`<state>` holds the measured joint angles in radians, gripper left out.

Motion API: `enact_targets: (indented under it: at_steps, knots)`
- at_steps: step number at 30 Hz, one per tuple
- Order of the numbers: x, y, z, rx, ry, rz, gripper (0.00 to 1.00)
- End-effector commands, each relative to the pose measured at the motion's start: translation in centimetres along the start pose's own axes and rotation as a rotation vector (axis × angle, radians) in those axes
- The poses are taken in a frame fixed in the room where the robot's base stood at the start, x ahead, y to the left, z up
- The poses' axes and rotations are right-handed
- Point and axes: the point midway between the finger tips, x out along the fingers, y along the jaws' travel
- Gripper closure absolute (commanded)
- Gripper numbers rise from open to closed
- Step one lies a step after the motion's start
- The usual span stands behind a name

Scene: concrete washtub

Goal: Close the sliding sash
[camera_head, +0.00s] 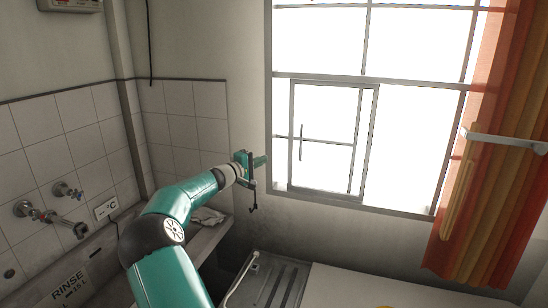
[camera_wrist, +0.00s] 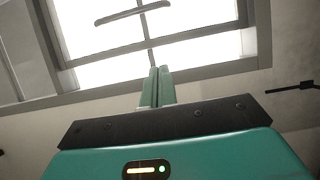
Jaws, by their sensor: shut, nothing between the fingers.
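The sliding sash (camera_head: 291,135) is a grey-framed pane in the lower left part of the bright window. A thin dark upright handle (camera_head: 301,142) stands on it, and a bar that looks like this handle crosses the top of the wrist view (camera_wrist: 132,12). A narrow strip of glass shows between two uprights at the sash's right side. My gripper (camera_head: 262,160) is shut and empty, left of the window and a little below the handle's height. In the wrist view its fingers (camera_wrist: 158,84) are together, pointing at the lower window frame. I see no contact with the sash.
An orange curtain (camera_head: 490,150) hangs at the right by a grey bar (camera_head: 505,140). Taps (camera_head: 66,190) and a concrete tub marked RINSE (camera_head: 70,284) are at the left. A ribbed grey drainboard (camera_head: 268,284) and a pale counter (camera_head: 350,288) lie below the window.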

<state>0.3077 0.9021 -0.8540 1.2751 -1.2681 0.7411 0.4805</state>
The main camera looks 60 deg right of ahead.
Motion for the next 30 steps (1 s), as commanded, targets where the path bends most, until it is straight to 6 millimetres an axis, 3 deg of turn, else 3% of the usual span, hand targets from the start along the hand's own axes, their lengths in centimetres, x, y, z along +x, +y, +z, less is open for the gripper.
enact_targets:
  at_steps: [15, 22, 30]
  knots:
    - [8.0, 0.0, 0.6, 0.001, -0.010, 0.000, 1.00]
    - [10.3, 0.0, 0.3, 0.002, -0.007, 0.000, 1.00]
    - [10.7, 0.0, 2.8, -0.001, -0.006, -0.001, 1.00]
